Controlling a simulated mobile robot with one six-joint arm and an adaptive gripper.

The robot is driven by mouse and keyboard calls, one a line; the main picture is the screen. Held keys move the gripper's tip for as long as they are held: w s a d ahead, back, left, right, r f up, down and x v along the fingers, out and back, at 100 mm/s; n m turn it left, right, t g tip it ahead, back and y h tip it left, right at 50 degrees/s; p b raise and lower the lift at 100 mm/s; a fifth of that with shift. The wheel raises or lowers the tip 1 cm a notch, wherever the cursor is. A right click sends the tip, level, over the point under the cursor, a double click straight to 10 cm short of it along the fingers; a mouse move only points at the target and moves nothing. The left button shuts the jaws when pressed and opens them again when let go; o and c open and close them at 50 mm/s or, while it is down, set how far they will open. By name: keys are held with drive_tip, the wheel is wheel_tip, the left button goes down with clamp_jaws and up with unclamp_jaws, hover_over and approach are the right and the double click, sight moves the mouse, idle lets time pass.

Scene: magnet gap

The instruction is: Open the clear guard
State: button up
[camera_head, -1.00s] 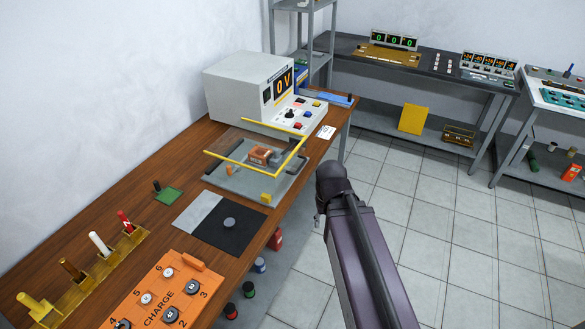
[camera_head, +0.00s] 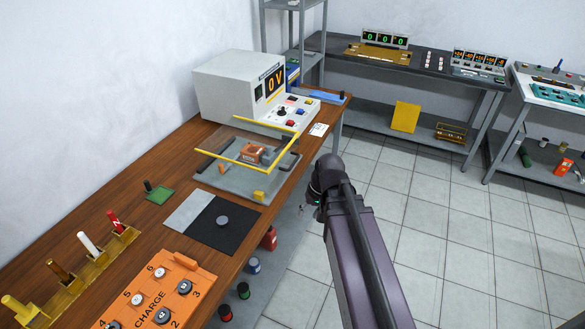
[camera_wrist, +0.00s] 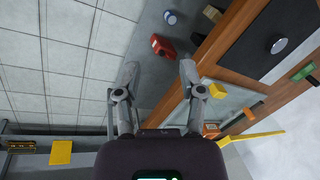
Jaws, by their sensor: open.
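The clear guard (camera_head: 228,160) is a see-through panel with a yellow edge frame, lying over a grey fixture (camera_head: 232,184) on the wooden bench. It looks lowered. A copper-coloured block (camera_head: 252,153) shows under or through it. A yellow block (camera_head: 259,196) is at the fixture's front corner; a yellow block (camera_wrist: 210,87) and a yellow bar (camera_wrist: 255,138) also show at right in the wrist view. My gripper (camera_wrist: 159,72) is open and empty, over the floor beside the bench edge. In the head view, my arm's end hides most of it, right of the guard and apart from it.
A white console (camera_head: 238,87) reading 0 V stands behind the guard. A dark plate (camera_head: 222,226) with a grey disc and an orange charge box (camera_head: 160,296) lie nearer on the bench. A red container (camera_wrist: 162,45) is low beside the bench. The tiled floor at right is clear.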

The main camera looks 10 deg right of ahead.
drive_tip(key=w+f+m+t+y+b, duration=0.1)
drive_tip(key=w+f+y+b, duration=0.1)
drive_tip(key=w+y+b, duration=0.15)
drive_tip(key=m+t+y+b, duration=0.5)
drive_tip(key=t+y+b, duration=0.1)
drive_tip(key=t+b, duration=0.2)
approach(294, 163)
drive_tip(key=s+d, duration=0.1)
drive_tip(key=d, duration=0.2)
drive_tip(key=shift+d+r, duration=0.15)
drive_tip(key=shift+d, duration=0.05)
drive_tip(key=shift+a, duration=0.1)
drive_tip(key=shift+b+x, duration=1.55)
drive_tip(key=shift+x, duration=5.25)
drive_tip(key=shift+s+a, duration=0.15)
drive_tip(key=shift+s, duration=0.05)
clamp_jaws()
